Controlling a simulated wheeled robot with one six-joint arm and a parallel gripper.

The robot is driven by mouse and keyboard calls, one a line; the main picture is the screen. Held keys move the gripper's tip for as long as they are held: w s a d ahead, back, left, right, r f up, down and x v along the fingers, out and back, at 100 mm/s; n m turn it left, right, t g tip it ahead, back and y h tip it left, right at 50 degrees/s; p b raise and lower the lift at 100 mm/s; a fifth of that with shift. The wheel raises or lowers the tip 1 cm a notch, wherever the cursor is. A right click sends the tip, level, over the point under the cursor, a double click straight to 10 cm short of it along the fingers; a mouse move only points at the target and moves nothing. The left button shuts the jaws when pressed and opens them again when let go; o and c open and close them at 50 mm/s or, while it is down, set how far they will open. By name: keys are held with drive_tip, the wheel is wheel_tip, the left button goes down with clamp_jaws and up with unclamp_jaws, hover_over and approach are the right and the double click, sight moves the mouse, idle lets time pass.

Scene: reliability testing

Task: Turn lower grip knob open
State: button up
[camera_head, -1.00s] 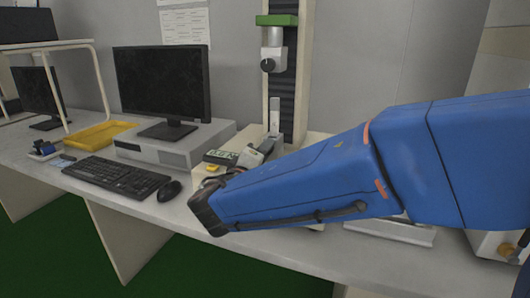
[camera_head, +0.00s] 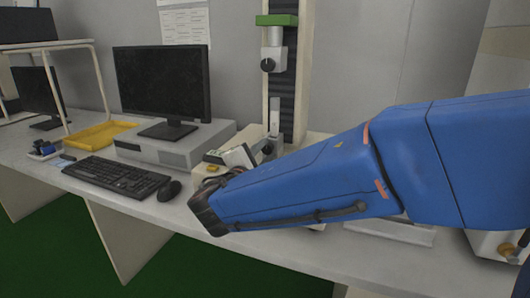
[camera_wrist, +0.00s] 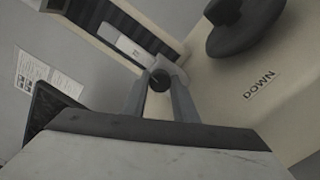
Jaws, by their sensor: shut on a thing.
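The lower grip knob is a small round black knob (camera_wrist: 158,79) on the grey lower grip, in the middle of the wrist view. In the head view the lower grip (camera_head: 275,125) stands at the column's foot, and its knob is partly hidden behind my gripper (camera_head: 252,152). In the wrist view the two grey fingers of my gripper (camera_wrist: 160,92) reach up from its pale body, one on each side of the knob, and are shut on it. The upper grip (camera_head: 273,60) with its own black knob hangs above on the column.
A large dark round control (camera_wrist: 238,28) and a "DOWN" label (camera_wrist: 259,85) are on the tester's beige base, close on the right in the wrist view. A monitor (camera_head: 162,85), keyboard (camera_head: 122,178), mouse (camera_head: 169,190) and yellow tray (camera_head: 100,135) stand left on the bench.

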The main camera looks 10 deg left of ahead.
drive_tip(key=shift+f+n, duration=0.1)
drive_tip(key=shift+n, duration=0.6)
drive_tip(key=o, duration=1.1)
drive_tip(key=shift+c, duration=0.2)
drive_tip(key=s+a, duration=0.2)
drive_tip(key=s, duration=1.5)
drive_tip(key=shift+s+a, duration=0.15)
drive_tip(key=shift+a, duration=0.1)
